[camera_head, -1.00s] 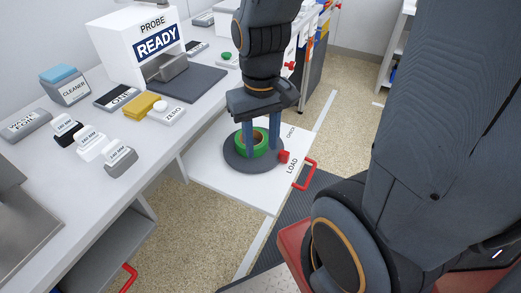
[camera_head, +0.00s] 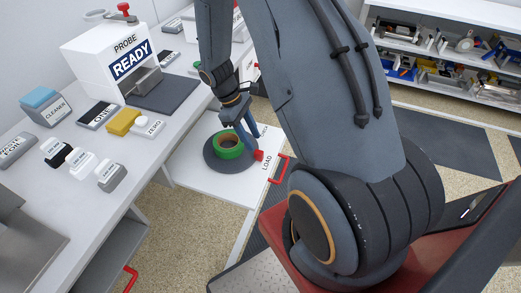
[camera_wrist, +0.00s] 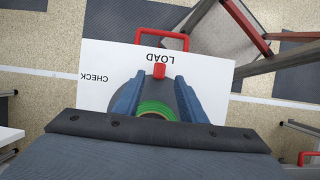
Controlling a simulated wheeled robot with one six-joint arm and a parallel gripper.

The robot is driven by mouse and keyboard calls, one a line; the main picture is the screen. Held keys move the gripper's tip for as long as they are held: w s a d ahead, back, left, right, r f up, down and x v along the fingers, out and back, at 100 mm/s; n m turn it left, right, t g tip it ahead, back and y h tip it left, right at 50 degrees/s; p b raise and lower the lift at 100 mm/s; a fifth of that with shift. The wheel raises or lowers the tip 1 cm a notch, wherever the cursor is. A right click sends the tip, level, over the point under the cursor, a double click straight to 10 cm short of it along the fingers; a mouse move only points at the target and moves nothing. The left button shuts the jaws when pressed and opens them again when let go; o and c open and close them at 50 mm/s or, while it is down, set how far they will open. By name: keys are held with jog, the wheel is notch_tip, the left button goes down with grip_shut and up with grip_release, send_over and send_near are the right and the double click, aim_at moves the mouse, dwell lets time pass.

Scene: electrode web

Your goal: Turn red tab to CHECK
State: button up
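The red tab (camera_head: 259,155) sticks out from the rim of the dark round turntable (camera_head: 212,161), beside the word LOAD (camera_head: 267,164). In the wrist view the red tab (camera_wrist: 159,71) lies just beyond the fingertips, in line with the gap between them, below LOAD (camera_wrist: 161,58). The word CHECK (camera_wrist: 94,78) is to the left there. A green ring (camera_head: 229,147) sits on the turntable. My gripper (camera_head: 250,135) is tilted above the ring's tab side. In the wrist view its blue fingers (camera_wrist: 160,88) are apart with nothing gripped. Contact with the tab cannot be told.
The turntable is on a white pull-out shelf (camera_head: 223,192) with a red handle (camera_head: 281,170). The counter (camera_head: 88,195) at left holds the READY probe box (camera_head: 112,60), a yellow block (camera_head: 123,121) and several labelled blocks. Floor beyond the handle is open.

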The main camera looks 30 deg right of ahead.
aim_at(259, 152)
jog(key=shift+p+x, duration=0.85)
jog(key=shift+x, duration=3.1)
grip_shut()
